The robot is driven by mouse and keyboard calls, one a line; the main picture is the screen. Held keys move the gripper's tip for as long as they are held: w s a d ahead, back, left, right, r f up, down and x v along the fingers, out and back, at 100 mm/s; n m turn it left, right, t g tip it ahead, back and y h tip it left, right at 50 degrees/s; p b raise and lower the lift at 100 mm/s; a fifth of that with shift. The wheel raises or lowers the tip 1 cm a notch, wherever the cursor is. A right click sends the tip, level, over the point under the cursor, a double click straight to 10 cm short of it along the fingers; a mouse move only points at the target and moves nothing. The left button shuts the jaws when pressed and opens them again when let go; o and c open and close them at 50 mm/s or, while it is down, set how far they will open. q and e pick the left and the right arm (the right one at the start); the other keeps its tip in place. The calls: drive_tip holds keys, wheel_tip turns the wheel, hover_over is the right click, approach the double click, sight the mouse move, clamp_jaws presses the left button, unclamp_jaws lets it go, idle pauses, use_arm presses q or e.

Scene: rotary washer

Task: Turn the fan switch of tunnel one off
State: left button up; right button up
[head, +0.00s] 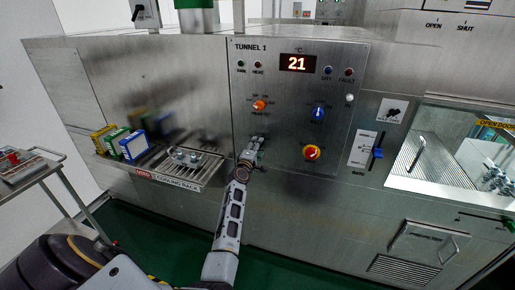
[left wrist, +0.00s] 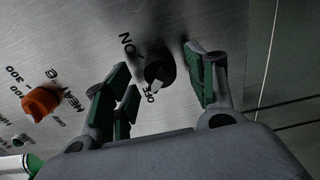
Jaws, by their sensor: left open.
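Tunnel 1's steel control panel (head: 285,120) stands in front of me. In the left wrist view a black round knob (left wrist: 159,68) sits on the panel between ON and OFF labels. Its pale pointer end lies beside the OFF label. My left gripper (left wrist: 156,78) is open, with green-padded fingers on either side of this knob; I cannot tell whether they touch it. In the head view my left gripper (head: 254,146) is at the panel's lower left and hides the knob. My right gripper is not in view.
An orange heat knob (head: 260,105) is just above; it also shows in the left wrist view (left wrist: 40,102). A blue knob (head: 317,114) and a red-yellow knob (head: 311,153) are to the right. The cooling rack (head: 207,171) juts out at left. A trolley (head: 30,170) stands far left.

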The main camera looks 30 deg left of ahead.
use_arm(q)
drive_tip(key=v, duration=0.6)
drive_tip(key=shift+s, duration=0.35)
drive_tip(key=shift+d, duration=0.15)
idle(0.4)
